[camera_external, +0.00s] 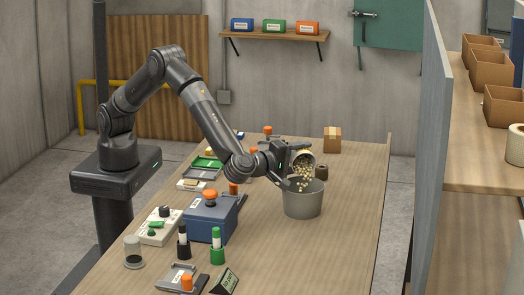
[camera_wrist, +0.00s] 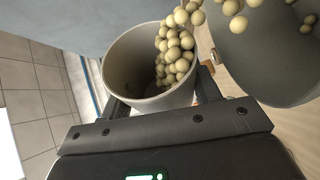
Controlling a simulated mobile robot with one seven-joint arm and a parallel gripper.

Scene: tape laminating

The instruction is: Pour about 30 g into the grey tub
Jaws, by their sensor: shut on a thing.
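My gripper (camera_external: 284,162) is shut on a light grey cup (camera_external: 304,156). The cup is tilted over the grey tub (camera_external: 303,203), which stands on the table. Pale round beads (camera_external: 303,183) are falling from the cup toward the tub's mouth. In the wrist view the cup (camera_wrist: 122,75) sits between my fingers with many beads (camera_wrist: 175,55) along one side, spilling over its rim. The tub (camera_wrist: 275,65) shows at the upper right of that view. How many beads lie inside the tub is hidden.
A small digital display (camera_external: 225,281) stands at the table's front. The table's right side is clear.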

